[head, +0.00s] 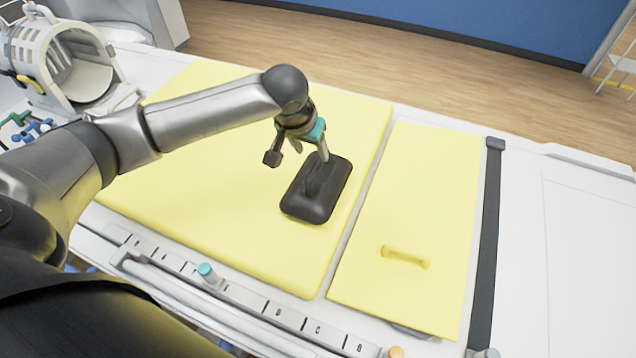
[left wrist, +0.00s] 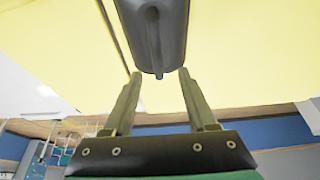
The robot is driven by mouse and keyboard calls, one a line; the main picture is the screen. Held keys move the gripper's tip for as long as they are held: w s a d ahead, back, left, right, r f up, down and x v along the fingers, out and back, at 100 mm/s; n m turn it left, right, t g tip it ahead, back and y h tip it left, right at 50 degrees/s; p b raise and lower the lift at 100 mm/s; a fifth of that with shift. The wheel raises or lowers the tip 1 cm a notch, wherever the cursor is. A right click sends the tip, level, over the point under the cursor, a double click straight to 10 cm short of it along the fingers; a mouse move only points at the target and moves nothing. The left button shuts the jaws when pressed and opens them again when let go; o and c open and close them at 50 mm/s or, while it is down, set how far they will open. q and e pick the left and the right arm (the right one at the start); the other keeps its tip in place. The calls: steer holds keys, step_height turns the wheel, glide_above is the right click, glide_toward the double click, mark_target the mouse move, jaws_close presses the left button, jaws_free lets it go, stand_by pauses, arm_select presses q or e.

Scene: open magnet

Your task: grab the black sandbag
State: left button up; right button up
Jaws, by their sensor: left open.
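The black sandbag (head: 319,203) lies on the yellow pad, with a raised strap-like handle along its top. My left gripper (head: 318,155) is over the far end of the sandbag in the head view, and it covers part of that end. In the left wrist view the sandbag (left wrist: 170,35) is ahead of the open fingers (left wrist: 158,76), its near end close to the gap between the fingertips. Nothing is held between the fingers. I cannot tell whether a fingertip touches the sandbag. My right gripper is not in view.
The large yellow pad (head: 220,215) has free room left of the sandbag. A second yellow pad (head: 415,195) with a yellow handle (head: 405,257) lies to the right, across a narrow gap. A dark strap (head: 487,240) runs beyond it. A white cage-like coil (head: 62,62) stands at far left.

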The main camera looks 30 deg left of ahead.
mark_target(318, 161)
arm_select(q)
steer(key=shift+d+x, duration=0.1)
steer(key=shift+x, duration=1.3)
steer(key=shift+d+x, duration=0.15)
steer(key=shift+x, duration=1.2)
steer(key=shift+s, duration=0.1)
jaws_close()
steer(key=shift+w+r, duration=0.2)
